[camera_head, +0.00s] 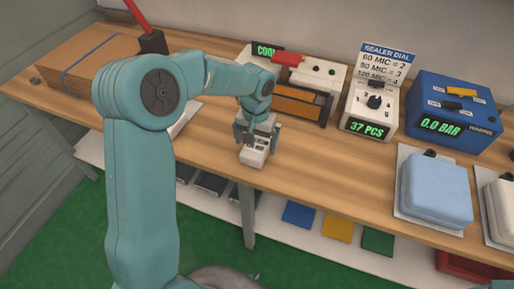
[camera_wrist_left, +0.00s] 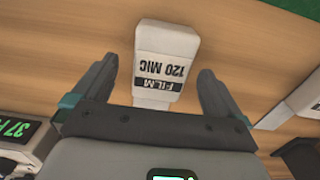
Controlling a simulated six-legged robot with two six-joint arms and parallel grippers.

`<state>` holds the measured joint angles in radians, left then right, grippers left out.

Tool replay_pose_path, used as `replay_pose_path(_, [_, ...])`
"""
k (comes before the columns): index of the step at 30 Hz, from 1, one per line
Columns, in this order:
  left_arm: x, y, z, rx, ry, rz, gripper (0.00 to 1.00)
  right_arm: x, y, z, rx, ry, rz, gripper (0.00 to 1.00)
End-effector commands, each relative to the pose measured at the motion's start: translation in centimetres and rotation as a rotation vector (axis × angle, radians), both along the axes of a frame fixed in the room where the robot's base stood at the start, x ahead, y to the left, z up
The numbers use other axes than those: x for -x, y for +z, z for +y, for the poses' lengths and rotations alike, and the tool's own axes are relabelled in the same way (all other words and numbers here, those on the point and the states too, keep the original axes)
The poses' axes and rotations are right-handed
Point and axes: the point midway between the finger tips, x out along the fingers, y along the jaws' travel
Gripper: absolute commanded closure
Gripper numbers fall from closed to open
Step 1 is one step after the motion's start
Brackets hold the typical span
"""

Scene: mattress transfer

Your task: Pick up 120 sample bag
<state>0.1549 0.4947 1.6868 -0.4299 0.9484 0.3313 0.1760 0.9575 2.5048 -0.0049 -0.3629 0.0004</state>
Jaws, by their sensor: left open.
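The 120 sample bag (camera_wrist_left: 166,62) is a small white packet with a black label reading "FILM 120 MIC". In the head view the bag (camera_head: 254,153) lies on the wooden bench near its front edge. My left gripper (camera_head: 257,133) is directly over the bag's back part. In the left wrist view my left gripper (camera_wrist_left: 166,78) is open, with one dark finger on each side of the bag and a gap to each. I cannot tell whether the fingers touch the bench. My right gripper is out of view.
Behind the gripper stands a sealer (camera_head: 299,102) with a red handle. To the right are a dial box (camera_head: 371,108) reading "37 PCS", a blue pressure box (camera_head: 454,112) and a pale blue cushion (camera_head: 436,189). A cardboard stack (camera_head: 75,72) lies at left. Bench space right of the bag is clear.

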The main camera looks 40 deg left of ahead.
Motion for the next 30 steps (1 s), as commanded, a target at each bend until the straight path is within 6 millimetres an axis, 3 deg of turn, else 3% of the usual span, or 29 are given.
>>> replay_pose_path(6, [0.3,-3.3,0.1,0.001,0.0,0.004,0.0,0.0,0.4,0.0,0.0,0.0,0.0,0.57])
replay_pose_path(14, [0.3,-3.7,0.1,0.0,0.0,0.001,0.0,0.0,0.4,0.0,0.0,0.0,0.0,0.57])
replay_pose_path(20, [0.3,-3.7,0.1,0.0,0.0,0.001,0.55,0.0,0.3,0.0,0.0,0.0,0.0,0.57])
replay_pose_path(30, [0.2,-3.4,0.1,0.001,0.0,0.0,0.56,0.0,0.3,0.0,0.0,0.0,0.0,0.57])
